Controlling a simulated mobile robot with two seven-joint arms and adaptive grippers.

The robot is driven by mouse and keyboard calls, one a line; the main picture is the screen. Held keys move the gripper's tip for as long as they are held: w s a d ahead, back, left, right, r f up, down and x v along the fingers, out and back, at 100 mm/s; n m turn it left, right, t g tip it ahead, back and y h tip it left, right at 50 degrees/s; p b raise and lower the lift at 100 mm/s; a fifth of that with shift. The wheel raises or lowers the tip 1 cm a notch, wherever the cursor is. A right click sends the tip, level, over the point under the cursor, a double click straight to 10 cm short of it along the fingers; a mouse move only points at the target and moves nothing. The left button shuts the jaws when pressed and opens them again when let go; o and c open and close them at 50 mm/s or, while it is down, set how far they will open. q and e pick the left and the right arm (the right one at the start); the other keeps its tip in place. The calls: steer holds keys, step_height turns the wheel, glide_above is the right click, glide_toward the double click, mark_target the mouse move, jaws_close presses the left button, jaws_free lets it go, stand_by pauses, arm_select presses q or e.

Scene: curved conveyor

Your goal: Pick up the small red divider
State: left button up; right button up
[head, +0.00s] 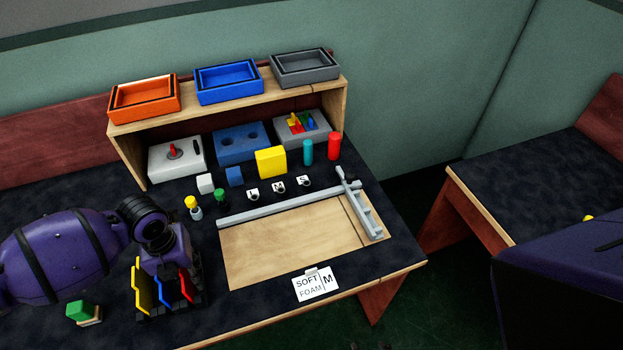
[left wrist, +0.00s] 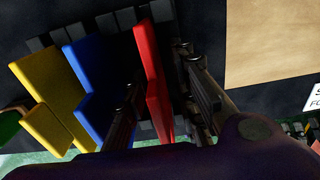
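The red divider (head: 187,284) stands upright in a dark slotted rack (head: 152,314), right of the blue divider (head: 164,293) and the yellow divider (head: 141,289). My left gripper (left wrist: 158,70) is lowered over the rack. In the left wrist view, its fingers are apart, one on each side of the red divider (left wrist: 148,60). One finger is between the blue divider (left wrist: 85,75) and the red one; the other is right of the red one, with a visible gap. The yellow divider (left wrist: 50,90) is farther left. My right gripper is out of view; part of my right arm shows.
A green block (head: 82,310) lies left of the rack. A wooden board (head: 270,255) with grey rails and a SOFT FOAM card (head: 315,285) lie to the right. Small parts stand before a wooden shelf (head: 215,106) holding trays.

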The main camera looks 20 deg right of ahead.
arm_select(q)
jaws_close()
steer(key=shift+r, duration=0.1)
